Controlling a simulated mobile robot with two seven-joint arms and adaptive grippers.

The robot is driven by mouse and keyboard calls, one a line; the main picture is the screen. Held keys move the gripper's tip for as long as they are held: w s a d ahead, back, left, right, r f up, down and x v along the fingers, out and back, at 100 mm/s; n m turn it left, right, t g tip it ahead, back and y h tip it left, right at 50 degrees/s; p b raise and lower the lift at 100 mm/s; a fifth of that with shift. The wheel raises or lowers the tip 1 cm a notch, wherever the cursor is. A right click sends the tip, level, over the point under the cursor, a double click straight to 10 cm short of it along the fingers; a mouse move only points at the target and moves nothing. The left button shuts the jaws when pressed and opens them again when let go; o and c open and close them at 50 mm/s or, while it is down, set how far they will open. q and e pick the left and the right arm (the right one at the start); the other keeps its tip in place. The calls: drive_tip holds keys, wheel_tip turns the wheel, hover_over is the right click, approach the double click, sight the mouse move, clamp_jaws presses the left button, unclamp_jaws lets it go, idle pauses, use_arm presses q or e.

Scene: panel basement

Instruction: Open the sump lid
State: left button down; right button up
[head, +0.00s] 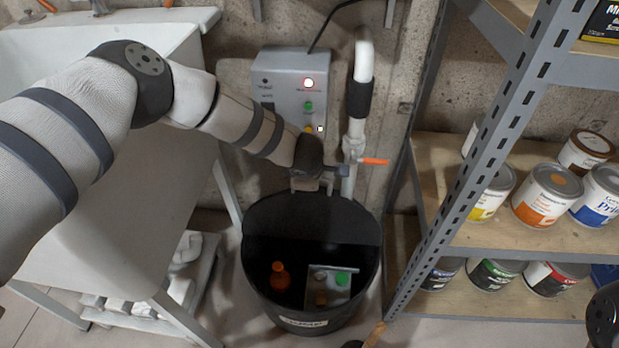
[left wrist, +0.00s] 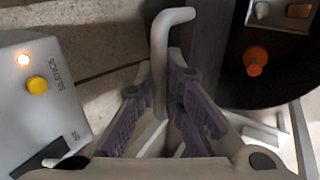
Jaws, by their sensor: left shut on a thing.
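The sump basin (head: 365,275) is a round black tub on the floor. Its dark lid (head: 312,220) stands steeply raised at the back of the tub, and the front of the tub is uncovered. Inside are an orange float (head: 280,277) and a pump with a green part (head: 342,279); the float also shows in the left wrist view (left wrist: 255,61). My left gripper (head: 316,180) is at the lid's top edge. In the left wrist view its purple-padded fingers (left wrist: 160,95) are shut on a bent grey handle (left wrist: 165,28). My right gripper is not in view.
A grey control box (head: 290,85) with lit lamps is on the wall behind the basin. A white pipe (head: 358,125) with an orange valve lever (head: 375,161) rises beside it. A shelf rack (head: 480,140) with paint cans stands right, a white sink (head: 130,190) left.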

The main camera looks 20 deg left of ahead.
use_arm(q)
drive_tip(key=shift+w, duration=0.15)
drive_tip(key=c, duration=1.7)
unclamp_jaws()
drive_tip(key=shift+r, duration=0.15)
drive_tip(key=v, duration=1.2)
